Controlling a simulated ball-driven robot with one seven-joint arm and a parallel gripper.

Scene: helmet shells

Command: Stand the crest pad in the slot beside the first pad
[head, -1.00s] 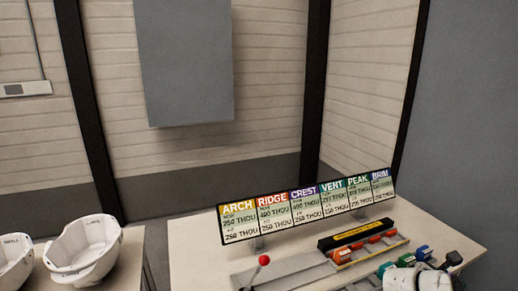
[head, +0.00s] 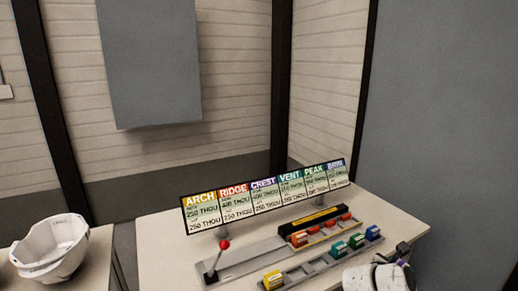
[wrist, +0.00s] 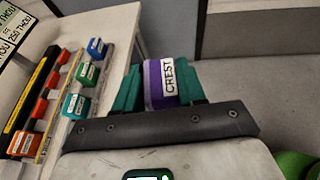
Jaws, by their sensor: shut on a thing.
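The crest pad (wrist: 161,84) is purple with a white CREST label. In the wrist view it stands between the two green fingers of my gripper (wrist: 160,88), which is shut on it. It is held clear of the rack, out past the table's edge in that view. In the head view my gripper (head: 402,252) is small, at the lower right beyond the blue pad. An orange pad with a label (head: 299,240) stands at the left end of a row in front of a black bar. Red blocks (head: 330,224) continue that row to its right. The exact slot is hard to make out.
A front tray holds a yellow pad (head: 272,280), a teal pad (head: 337,248), a green pad (head: 356,240) and a blue pad (head: 373,233). A red-knobbed lever (head: 224,244) stands at left. A label board (head: 265,197) stands behind. A white helmet shell (head: 50,250) sits far left.

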